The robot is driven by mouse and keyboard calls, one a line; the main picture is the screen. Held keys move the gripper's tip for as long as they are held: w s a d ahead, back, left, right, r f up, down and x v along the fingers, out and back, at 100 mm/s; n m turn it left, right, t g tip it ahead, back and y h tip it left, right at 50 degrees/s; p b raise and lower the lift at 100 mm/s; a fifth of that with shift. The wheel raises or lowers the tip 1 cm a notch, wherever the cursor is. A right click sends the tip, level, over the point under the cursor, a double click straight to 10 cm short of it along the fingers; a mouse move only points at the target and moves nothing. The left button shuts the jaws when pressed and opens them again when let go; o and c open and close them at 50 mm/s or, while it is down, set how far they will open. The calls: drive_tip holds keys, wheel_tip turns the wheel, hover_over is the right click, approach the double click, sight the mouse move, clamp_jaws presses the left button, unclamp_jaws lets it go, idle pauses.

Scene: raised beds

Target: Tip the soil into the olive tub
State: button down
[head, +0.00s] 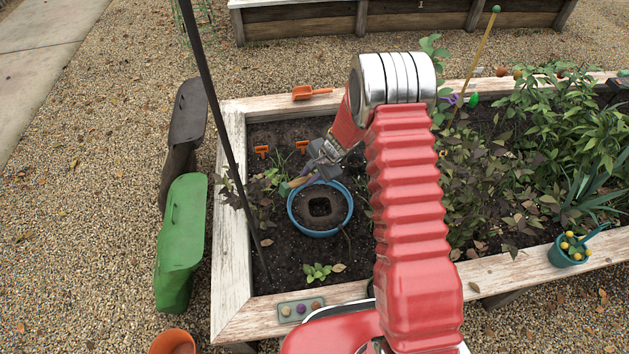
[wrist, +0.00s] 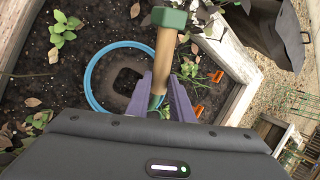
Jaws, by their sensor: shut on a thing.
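My gripper (head: 313,174) is shut on a tool with a tan wooden handle (head: 300,182), above the far edge of a blue-rimmed round tub (head: 293,214). In the wrist view, my purple fingers (wrist: 161,98) close around the handle (wrist: 166,57), between its green end cap and a green collar. The tool's working end is hidden, so I cannot tell whether it carries soil. The tub (wrist: 91,82) stands in the bed and has a grey-brown inside with a dark squarish opening. I see no tub that is clearly olive.
The tub sits in a wooden raised bed (head: 233,190) with dark soil. A dark pole (head: 220,115) rises at the left. Leafy plants (head: 540,130) fill the right. An orange scoop (head: 308,92) lies on the back rim. Green (head: 180,240) and dark (head: 187,130) containers stand outside left.

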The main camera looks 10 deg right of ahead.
drive_tip(key=s+d+r+n+g, duration=0.1)
drive_tip(key=s+d+r+n, duration=0.1)
drive_tip(key=r, duration=0.6)
drive_tip(key=s+d+r+n+g, duration=0.2)
drive_tip(key=s+r+n, duration=0.2)
drive_tip(key=r+n, duration=0.2)
drive_tip(key=s+d+r+n+g, duration=0.2)
drive_tip(key=r+n, duration=0.2)
drive_tip(key=r, duration=0.5)
drive_tip(key=shift+s+r+y, duration=0.3)
drive_tip(key=shift+s, duration=0.1)
drive_tip(key=shift+s, duration=0.1)
